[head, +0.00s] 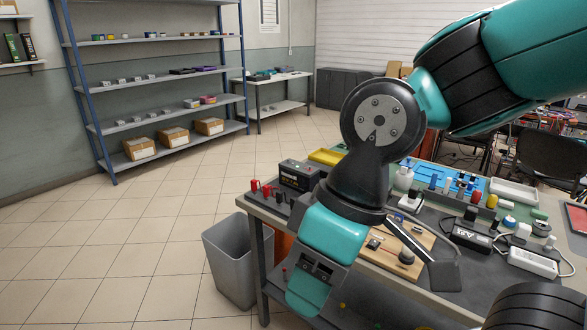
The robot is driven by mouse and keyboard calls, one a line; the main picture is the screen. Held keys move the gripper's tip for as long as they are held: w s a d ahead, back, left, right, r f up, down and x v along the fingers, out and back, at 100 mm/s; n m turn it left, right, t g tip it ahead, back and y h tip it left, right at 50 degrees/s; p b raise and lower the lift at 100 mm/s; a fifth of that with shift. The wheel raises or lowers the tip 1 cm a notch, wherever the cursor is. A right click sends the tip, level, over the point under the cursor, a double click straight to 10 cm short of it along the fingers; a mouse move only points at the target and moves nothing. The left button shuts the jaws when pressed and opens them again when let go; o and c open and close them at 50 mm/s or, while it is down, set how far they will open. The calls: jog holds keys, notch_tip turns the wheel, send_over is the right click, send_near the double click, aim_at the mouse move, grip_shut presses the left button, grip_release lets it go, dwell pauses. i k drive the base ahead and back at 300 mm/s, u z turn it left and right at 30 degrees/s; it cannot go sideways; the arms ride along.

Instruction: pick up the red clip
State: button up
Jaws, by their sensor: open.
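Small red-topped pieces (254,187) stand near the left corner of the dark workbench (440,272), beside a black box. I cannot tell whether one of them is the red clip. No other piece is clearly the red clip. My gripper (310,286) is at the lower middle, at the end of my teal and black arm, over the front left part of the bench. It is open and apart from the red-topped pieces. Its fingertips are hard to make out. My arm hides part of the bench behind it.
A black box (299,175) and a yellow tray (326,157) are at the bench's back left. A wooden board (393,262) lies mid-bench; bottles, plugs and a white power strip (533,262) crowd the right. A grey bin (229,262) stands on the floor. Floor to the left is clear.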

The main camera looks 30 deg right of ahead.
aim_at(254, 186)
jog(key=z, duration=0.1)
jog(key=i, duration=0.2)
jog(key=u, duration=1.1)
jog(key=i, duration=2.3)
jog(key=z, duration=2.55)
